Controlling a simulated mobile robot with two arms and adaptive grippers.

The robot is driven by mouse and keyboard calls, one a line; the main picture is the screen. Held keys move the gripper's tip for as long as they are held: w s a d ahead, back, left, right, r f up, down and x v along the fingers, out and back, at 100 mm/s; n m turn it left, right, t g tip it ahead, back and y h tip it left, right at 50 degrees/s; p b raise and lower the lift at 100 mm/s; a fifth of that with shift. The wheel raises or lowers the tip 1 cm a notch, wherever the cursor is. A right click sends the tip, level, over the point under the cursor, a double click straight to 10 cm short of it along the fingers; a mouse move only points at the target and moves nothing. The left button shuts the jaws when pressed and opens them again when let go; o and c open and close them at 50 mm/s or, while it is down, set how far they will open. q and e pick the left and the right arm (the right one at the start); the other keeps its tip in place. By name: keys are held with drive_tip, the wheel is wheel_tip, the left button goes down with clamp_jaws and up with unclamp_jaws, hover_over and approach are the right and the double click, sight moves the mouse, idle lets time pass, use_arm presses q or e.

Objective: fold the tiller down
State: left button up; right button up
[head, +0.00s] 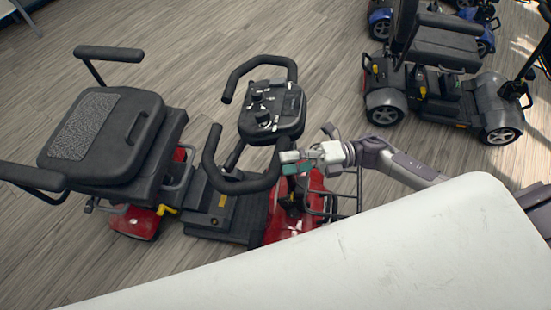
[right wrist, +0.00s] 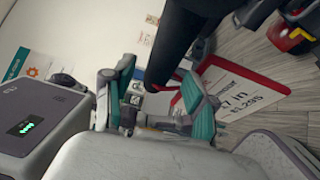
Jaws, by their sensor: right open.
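The red scooter's tiller stands up in the head view, with a black control panel (head: 272,108) and looped black handlebars (head: 246,186). The tiller's column runs down toward the red front body (head: 292,222). My right gripper (head: 290,162) is open at the right part of the lower handlebar loop. In the right wrist view a thick black bar (right wrist: 183,38) comes down between the two teal-padded fingers (right wrist: 160,92). Whether either pad touches it, I cannot tell. My left gripper is in neither view.
The scooter's black seat (head: 100,128) with armrests is at the left. A grey scooter (head: 440,95) stands at the upper right, with blue ones (head: 381,22) behind. Wood floor lies clear between. A red-edged price sign (right wrist: 237,92) shows in the wrist view.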

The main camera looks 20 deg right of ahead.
sight(276, 166)
drive_tip(key=shift+w+a+r, duration=0.1)
drive_tip(key=shift+a+r, duration=0.05)
drive_tip(key=shift+a, duration=1)
drive_tip(key=shift+w+a+p, duration=0.1)
drive_tip(key=shift+a+p, duration=0.2)
drive_tip(key=shift+a, duration=0.1)
drive_tip(key=c, duration=1.1)
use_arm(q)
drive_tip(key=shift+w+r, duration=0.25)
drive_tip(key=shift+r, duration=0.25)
